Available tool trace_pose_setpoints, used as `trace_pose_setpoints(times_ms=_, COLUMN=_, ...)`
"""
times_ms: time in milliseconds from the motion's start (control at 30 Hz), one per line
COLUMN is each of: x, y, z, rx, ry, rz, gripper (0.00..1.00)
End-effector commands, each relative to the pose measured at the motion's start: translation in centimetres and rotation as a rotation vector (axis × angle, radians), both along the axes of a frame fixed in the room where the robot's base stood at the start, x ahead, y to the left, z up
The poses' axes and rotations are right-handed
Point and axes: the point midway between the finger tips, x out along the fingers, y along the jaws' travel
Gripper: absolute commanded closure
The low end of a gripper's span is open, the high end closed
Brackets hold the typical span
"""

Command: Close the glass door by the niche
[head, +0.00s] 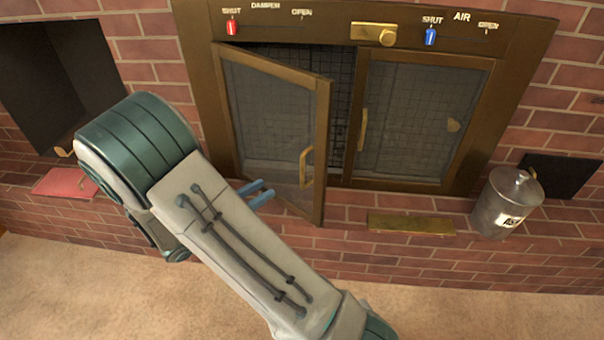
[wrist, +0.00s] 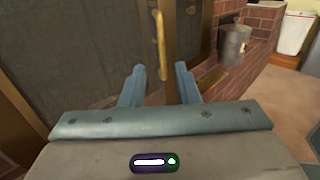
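The left glass door (head: 275,125) of the brass-framed fireplace stands ajar, swung out from its frame on its left side. It is the glass door nearer the dark niche (head: 70,75) at the left. Its brass handle (head: 305,167) is near its free right edge and also shows in the wrist view (wrist: 159,45). The right glass door (head: 410,120) looks shut. My gripper (head: 262,193) is in front of the lower part of the ajar door. In the wrist view its fingers (wrist: 160,76) are apart and empty, just below the handle; I cannot tell if they touch the door.
A grey metal canister (head: 505,205) stands on the brick ledge at the right, beside a small black panel (head: 562,174). A brass plate (head: 410,224) lies below the doors. A red panel (head: 70,181) is below the niche. The floor in front is clear.

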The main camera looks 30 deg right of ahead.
Motion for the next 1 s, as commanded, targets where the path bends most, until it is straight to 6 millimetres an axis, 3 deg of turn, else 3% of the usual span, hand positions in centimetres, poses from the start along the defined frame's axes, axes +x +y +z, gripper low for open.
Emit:
trace_pose_setpoints(times_ms=600, x=2.4, y=-11.3, z=-0.1, rx=0.004, ry=-0.001, rz=-0.006, gripper=0.72)
trace_pose_setpoints(times_ms=800, x=2.7, y=-12.7, z=0.0, rx=0.004, ry=-0.001, rz=-0.005, gripper=0.72)
trace_pose_setpoints(times_ms=1000, x=2.8, y=-12.9, z=0.1, rx=0.004, ry=0.0, rz=-0.004, gripper=0.72)
